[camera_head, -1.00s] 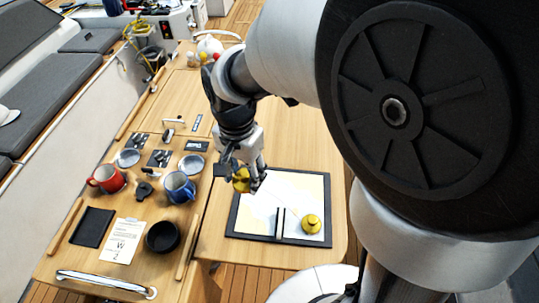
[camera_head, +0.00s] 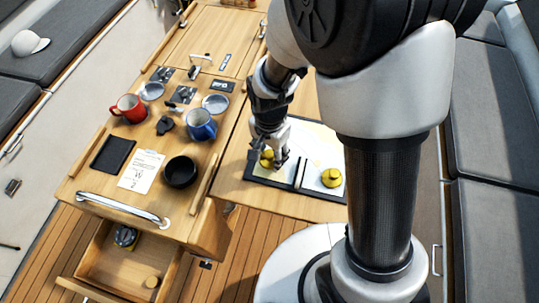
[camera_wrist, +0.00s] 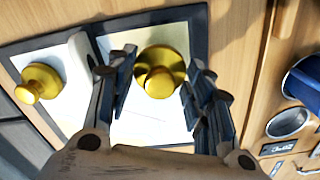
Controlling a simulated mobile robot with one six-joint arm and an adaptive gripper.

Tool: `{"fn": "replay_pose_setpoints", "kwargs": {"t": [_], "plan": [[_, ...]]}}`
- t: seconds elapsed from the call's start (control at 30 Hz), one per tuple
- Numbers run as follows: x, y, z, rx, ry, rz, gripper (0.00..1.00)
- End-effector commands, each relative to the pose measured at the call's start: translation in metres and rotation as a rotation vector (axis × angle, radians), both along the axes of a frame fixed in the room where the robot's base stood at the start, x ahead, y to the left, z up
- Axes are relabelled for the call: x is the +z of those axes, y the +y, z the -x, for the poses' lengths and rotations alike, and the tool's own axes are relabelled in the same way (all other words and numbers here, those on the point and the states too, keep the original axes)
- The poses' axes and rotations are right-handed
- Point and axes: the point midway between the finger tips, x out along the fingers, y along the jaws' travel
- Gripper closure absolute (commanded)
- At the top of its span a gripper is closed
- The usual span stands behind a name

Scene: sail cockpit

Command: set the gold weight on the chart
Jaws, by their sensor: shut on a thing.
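My gripper (camera_head: 271,163) is shut on a gold weight (camera_head: 267,159), over the left part of the chart. The chart (camera_head: 315,143) is a pale sheet on a dark-edged board. In the wrist view the held gold weight (camera_wrist: 160,72) sits between the fingers, with the white chart (camera_wrist: 138,127) behind it. I cannot tell whether its base touches the chart. A second gold weight (camera_head: 331,178) rests on the chart's right part, and it also shows in the wrist view (camera_wrist: 38,82).
A ruler-like bar (camera_head: 300,172) lies across the chart between the weights. Left on the table are a blue mug (camera_head: 201,125), a red mug (camera_head: 129,108), a black bowl (camera_head: 181,172) and a paper card (camera_head: 141,171). An open drawer (camera_head: 105,260) juts out below.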

Motion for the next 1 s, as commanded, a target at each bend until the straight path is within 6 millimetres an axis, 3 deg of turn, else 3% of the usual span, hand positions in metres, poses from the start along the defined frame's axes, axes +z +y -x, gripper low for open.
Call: {"fn": "replay_pose_setpoints", "kwargs": {"t": [0.13,0.5,0.53,0.8,1.0], "plan": [[-0.022,0.0,0.001,0.0,0.002,0.001,0.89],[-0.026,0.0,0.0,0.0,0.0,0.0,0.89],[-0.025,0.0,0.0,0.0,0.0,0.0,0.51],[-0.024,0.0,0.0,0.0,0.0,0.0,0.33],[-0.024,0.0,0.0,0.0,0.0,0.0,0.32]]}}
